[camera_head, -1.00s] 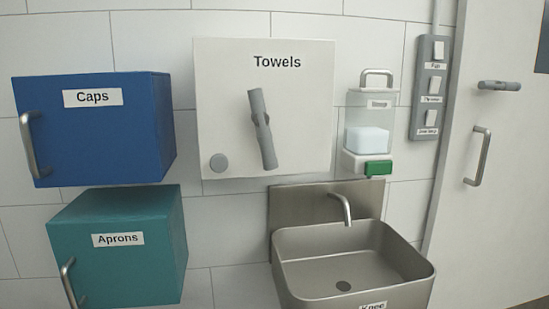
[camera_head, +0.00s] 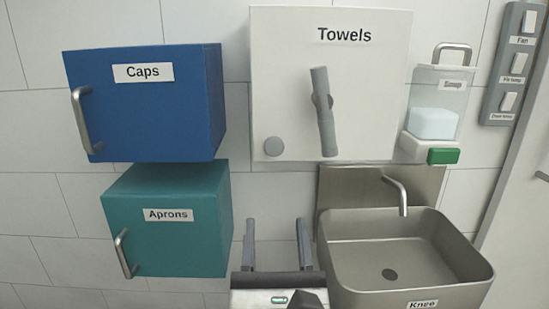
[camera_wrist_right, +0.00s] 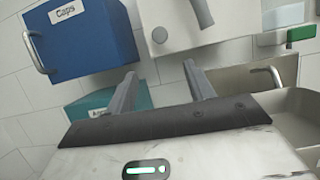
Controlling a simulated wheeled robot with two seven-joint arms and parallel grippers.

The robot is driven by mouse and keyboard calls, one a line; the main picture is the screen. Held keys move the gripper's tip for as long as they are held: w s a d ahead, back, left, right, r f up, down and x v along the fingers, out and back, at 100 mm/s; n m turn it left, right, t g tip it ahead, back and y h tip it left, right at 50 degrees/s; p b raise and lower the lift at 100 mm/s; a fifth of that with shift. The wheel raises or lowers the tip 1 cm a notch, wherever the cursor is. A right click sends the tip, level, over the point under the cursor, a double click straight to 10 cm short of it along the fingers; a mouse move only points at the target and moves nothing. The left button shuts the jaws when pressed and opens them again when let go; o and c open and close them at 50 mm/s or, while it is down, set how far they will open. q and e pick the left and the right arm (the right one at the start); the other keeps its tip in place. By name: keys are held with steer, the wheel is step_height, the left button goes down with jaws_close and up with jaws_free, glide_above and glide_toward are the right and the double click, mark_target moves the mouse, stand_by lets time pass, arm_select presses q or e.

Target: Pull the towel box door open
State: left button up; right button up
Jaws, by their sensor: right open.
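The white towel box (camera_head: 285,85), labelled "Towels", is on the wall at the upper middle of the head view, with its door shut. A grey bar handle (camera_head: 323,112) sits tilted on its front, and a round grey knob (camera_head: 274,146) is at the lower left. In the right wrist view the box (camera_wrist_right: 215,22) shows only its lower part, with the knob (camera_wrist_right: 159,35) and the handle's lower end (camera_wrist_right: 203,12). My right gripper (camera_head: 276,228) is open and empty, below the box and apart from it; it also shows in the wrist view (camera_wrist_right: 160,78). My left gripper is out of view.
A blue "Caps" box (camera_head: 150,110) and a teal "Aprons" box (camera_head: 165,235) are at the left. A steel sink (camera_head: 400,255) with a tap (camera_head: 397,192) stands at the lower right. A soap dispenser (camera_head: 437,110) and a switch panel (camera_head: 512,65) are right of the towel box.

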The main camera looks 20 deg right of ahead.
mark_target(274, 150)
arm_select(q)
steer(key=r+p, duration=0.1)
steer(key=p, duration=0.2)
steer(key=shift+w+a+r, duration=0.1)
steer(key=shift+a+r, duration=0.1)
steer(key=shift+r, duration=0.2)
arm_select(e)
steer(key=x, duration=1.6)
steer(key=shift+s+r, duration=0.15)
steer(key=shift+r, duration=0.2)
jaws_close()
